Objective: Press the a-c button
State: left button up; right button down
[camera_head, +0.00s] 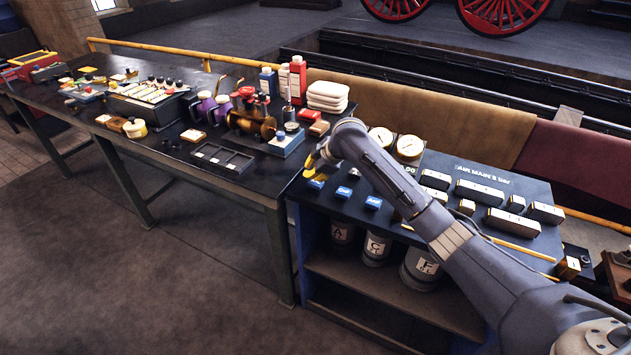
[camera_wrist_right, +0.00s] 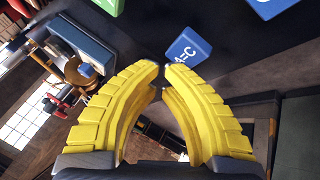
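The a-c button (camera_wrist_right: 188,48) is a blue block with white lettering "A=C" in the right wrist view, just beyond my fingertips and slightly right of them. My right gripper (camera_wrist_right: 161,68) has yellow ribbed fingers whose tips nearly meet, with nothing between them. In the head view my right gripper (camera_head: 315,172) hangs over the left end of the panel table, above its front row of blue buttons. No contact with the a-c button shows. Blue buttons (camera_head: 343,191) and (camera_head: 373,202) show there, but their lettering is too small to read. My left gripper is not in view.
A green block (camera_wrist_right: 110,5) and another blue block (camera_wrist_right: 272,6) flank the a-c button. Round gauges (camera_head: 409,147) and dark blocks (camera_head: 480,192) stand on the panel. Lettered canisters (camera_head: 376,248) sit below. A long bench (camera_head: 250,184) with tools and bottles lies left.

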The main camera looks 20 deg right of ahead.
jog(key=shift+f, duration=0.1)
dwell(0.3)
jog(key=shift+f, duration=0.35)
jog(key=shift+f, duration=0.25)
dwell(0.7)
jog(key=shift+r, duration=0.7)
jog(key=shift+r, duration=3)
jog(key=shift+f, duration=0.1)
